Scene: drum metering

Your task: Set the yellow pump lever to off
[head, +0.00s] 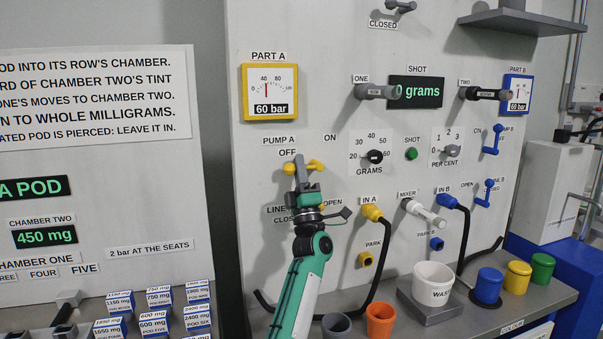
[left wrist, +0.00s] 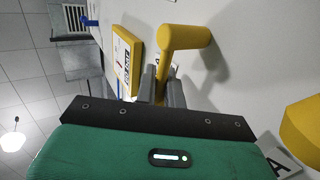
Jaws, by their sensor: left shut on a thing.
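The yellow pump lever (head: 316,167) is on the upright panel below the PUMP A label, with the OFF mark up and left of it and the ON mark up and right. My left gripper (head: 302,172) is shut on the lever and covers its middle, so its exact angle is hard to tell. In the left wrist view, the lever (left wrist: 190,40) is a bent yellow bar whose end lies between the two grey fingers (left wrist: 160,85). My right gripper is not in view.
The yellow-framed PART A gauge (head: 270,92) reads 60 bar above the lever. The yellow IN A plug (head: 372,213) and its black hose are right of my left arm. A grey cup (head: 336,325) and an orange cup (head: 381,320) stand on the bench below.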

